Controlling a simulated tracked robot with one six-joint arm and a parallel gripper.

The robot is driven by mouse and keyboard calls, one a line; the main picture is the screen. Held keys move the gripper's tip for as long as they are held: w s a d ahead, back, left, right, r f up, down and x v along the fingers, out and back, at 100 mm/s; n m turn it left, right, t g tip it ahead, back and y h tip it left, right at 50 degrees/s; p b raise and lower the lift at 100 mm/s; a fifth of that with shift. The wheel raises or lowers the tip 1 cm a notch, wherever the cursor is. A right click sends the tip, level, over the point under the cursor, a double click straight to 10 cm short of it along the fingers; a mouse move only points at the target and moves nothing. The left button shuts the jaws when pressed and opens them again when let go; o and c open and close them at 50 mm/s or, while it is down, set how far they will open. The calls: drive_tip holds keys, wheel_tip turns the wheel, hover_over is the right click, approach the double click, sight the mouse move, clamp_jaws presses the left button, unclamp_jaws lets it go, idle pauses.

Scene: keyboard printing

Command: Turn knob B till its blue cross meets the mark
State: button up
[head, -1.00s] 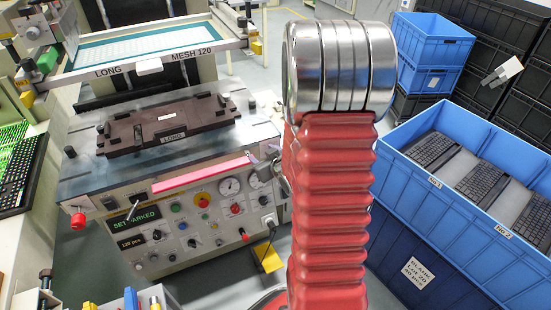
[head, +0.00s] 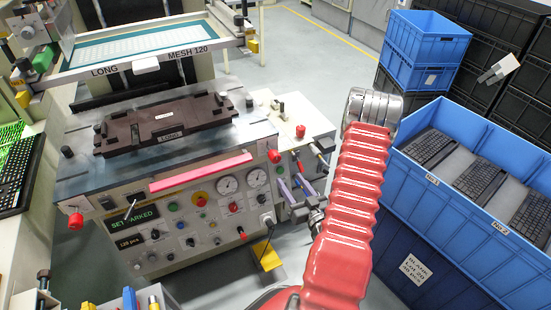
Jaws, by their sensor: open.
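The printing machine's right side box (head: 312,122) carries a red knob (head: 300,131) on top. Another red knob (head: 274,156) is at the right end of the front panel, and one more (head: 75,221) is at its left end. I cannot read a letter B, a blue cross or a mark on any of them, so I cannot tell which is knob B. My gripper (head: 294,189) is open in front of the side box, with two purplish fingers apart and nothing seen between them. Whether it touches anything there is unclear.
A brown fixture (head: 165,125) marked LONG lies on the machine bed, under a raised screen frame (head: 150,63). Blue crates with keyboards (head: 480,182) stand close to the right of my arm. A yellow plate (head: 267,256) is on the floor below.

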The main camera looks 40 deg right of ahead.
sight(277, 160)
drive_tip(key=shift+s, duration=0.1)
idle(0.3)
drive_tip(key=x, duration=1.3)
drive_tip(key=shift+w+d+f, duration=0.1)
drive_tip(key=shift+w+d, duration=0.05)
drive_tip(key=shift+w, duration=0.2)
drive_tip(key=shift+c, duration=0.2)
drive_tip(key=c, duration=0.9)
drive_tip(key=shift+d, duration=0.2)
drive_tip(key=shift+c, duration=0.5)
drive_tip(key=shift+a, duration=0.1)
